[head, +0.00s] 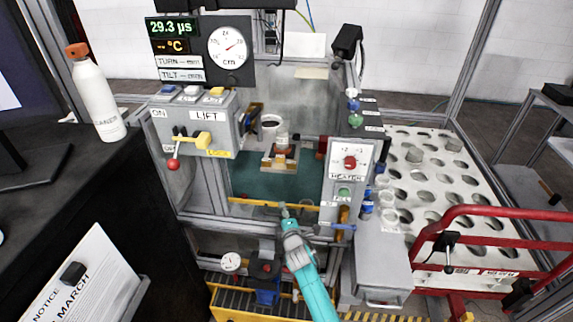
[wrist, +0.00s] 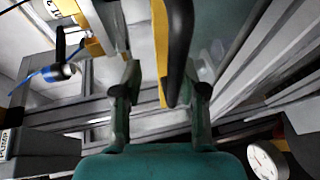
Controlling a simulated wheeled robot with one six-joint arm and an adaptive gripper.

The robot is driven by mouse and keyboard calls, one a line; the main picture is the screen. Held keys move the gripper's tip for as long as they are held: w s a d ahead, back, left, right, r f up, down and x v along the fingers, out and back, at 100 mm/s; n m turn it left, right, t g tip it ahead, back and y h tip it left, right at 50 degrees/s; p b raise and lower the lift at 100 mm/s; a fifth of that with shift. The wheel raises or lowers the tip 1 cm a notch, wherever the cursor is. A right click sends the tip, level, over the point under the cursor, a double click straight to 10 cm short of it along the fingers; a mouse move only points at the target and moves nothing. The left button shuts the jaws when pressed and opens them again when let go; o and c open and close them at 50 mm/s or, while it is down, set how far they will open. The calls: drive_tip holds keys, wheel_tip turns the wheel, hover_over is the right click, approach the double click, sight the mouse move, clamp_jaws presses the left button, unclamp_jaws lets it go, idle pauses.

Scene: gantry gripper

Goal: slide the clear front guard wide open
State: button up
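The clear front guard (head: 262,188) is a see-through panel across the front of the machine's chamber, with a yellow strip (head: 255,203) along its lower edge. Its outline is hard to make out, and I cannot tell exactly how far it covers the opening. My gripper (head: 284,211) is at the strip, right of its middle. In the wrist view, a black bar-like handle (wrist: 181,45) beside the yellow strip (wrist: 159,40) stands between the two fingers of my gripper (wrist: 166,88). The fingers are apart, with a visible gap to the handle on the left side.
The grey LIFT box (head: 195,125) with its red-knobbed lever is at the upper left. The HEATER panel (head: 350,165) is at the right. A small orange-topped stage (head: 280,160) sits inside the chamber. A red rail (head: 490,212) and holed white table (head: 440,185) are farther right.

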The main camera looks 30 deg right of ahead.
wheel_tip(320, 180, up, 23)
drive_tip(key=shift+f, duration=0.15)
idle(0.5)
drive_tip(key=v, duration=1.2)
drive_tip(key=shift+s, duration=0.25)
idle(1.1)
idle(0.4)
